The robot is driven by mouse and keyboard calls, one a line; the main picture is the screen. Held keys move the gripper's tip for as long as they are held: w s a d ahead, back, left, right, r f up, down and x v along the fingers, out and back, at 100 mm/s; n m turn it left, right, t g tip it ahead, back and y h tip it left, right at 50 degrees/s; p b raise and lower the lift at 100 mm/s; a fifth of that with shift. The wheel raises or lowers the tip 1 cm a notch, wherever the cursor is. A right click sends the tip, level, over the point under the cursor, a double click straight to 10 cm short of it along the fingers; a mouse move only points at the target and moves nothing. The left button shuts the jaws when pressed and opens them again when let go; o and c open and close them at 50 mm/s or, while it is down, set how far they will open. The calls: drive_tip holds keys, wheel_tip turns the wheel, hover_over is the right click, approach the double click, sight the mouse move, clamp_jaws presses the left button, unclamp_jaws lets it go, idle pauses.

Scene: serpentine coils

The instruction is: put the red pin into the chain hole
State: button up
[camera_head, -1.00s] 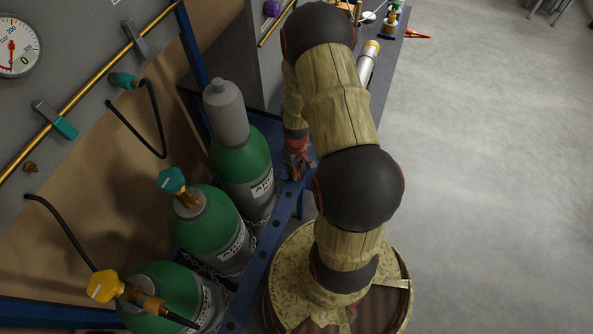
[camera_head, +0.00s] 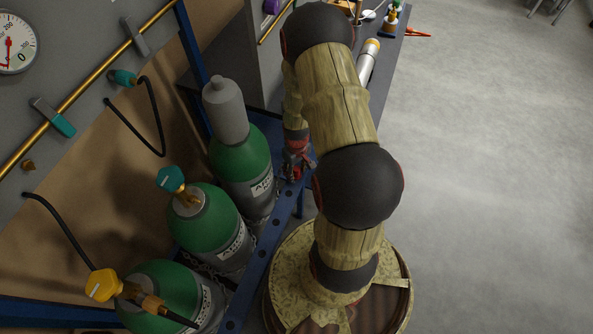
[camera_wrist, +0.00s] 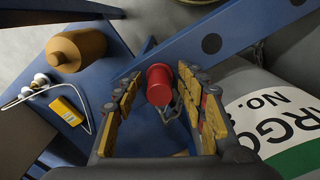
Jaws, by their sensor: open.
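The red pin (camera_wrist: 158,86) shows in the wrist view between the two fingers of my gripper (camera_wrist: 160,80). A short grey chain (camera_wrist: 172,110) hangs by it. My gripper is open, with one finger on each side of the pin and no clear grip on it. A blue rail (camera_wrist: 250,25) with dark round holes (camera_wrist: 212,43) runs beyond the fingertips. I cannot tell which hole is the chain hole. In the head view my gripper (camera_head: 293,168) is small beside the far end of the blue rail (camera_head: 262,262), and the pin cannot be made out.
Green and grey gas cylinders (camera_head: 240,165) stand left of the rail, close to my gripper. In the wrist view one cylinder (camera_wrist: 275,100) fills the right side. A tan cylindrical object (camera_wrist: 77,50) and white earphones (camera_wrist: 40,80) lie on a blue surface at left. Open floor (camera_head: 490,170) lies right.

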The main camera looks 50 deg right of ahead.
wheel_tip(320, 180, up, 12)
drive_tip(key=shift+r, duration=0.1)
idle(0.6)
drive_tip(key=s+a+r+t, duration=0.2)
drive_tip(key=a+r, duration=0.5)
drive_tip(key=r, duration=0.4)
drive_tip(key=s+a+r+n+t, duration=0.1)
drive_tip(key=s+a+r, duration=0.2)
drive_tip(key=a+r, duration=0.5)
drive_tip(key=s+a+r+t, duration=0.2)
drive_tip(key=a+r, duration=0.5)
drive_tip(key=r, duration=0.8)
drive_tip(key=shift+s+a+r+t, duration=0.3)
drive_tip(key=shift+a+r, duration=0.05)
